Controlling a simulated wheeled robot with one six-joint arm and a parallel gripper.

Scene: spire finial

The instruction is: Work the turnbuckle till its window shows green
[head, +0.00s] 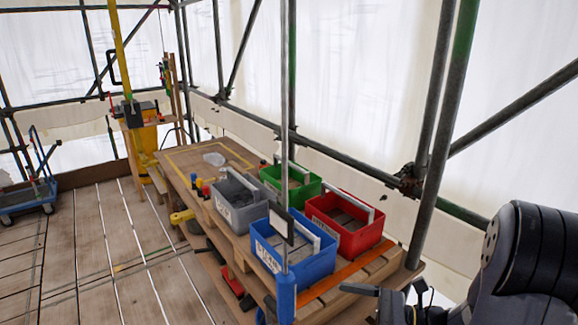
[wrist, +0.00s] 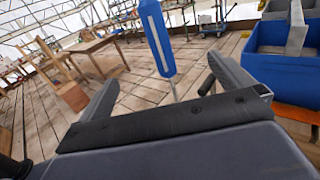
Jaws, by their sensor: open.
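The turnbuckle (head: 286,298) is a blue upright body on a thin grey rod at the bottom middle of the head view. In the wrist view the blue turnbuckle (wrist: 156,38) stands beyond my fingers, with a long pale slot down its face. The slot looks whitish; I see no green in it. My gripper (wrist: 160,70) is open and empty, its two dark fingers spread left and right of the turnbuckle's lower end in the picture, apart from it. In the head view my gripper (head: 392,292) is at the lower right, to the right of the turnbuckle.
A blue crate (head: 318,262), red crate (head: 352,239), grey crate (head: 236,215) and green crate (head: 297,192) stand on the wooden bench (head: 185,171) behind the turnbuckle. A scaffold pole (head: 446,130) rises at the right. The plank floor (head: 110,270) at left is mostly clear.

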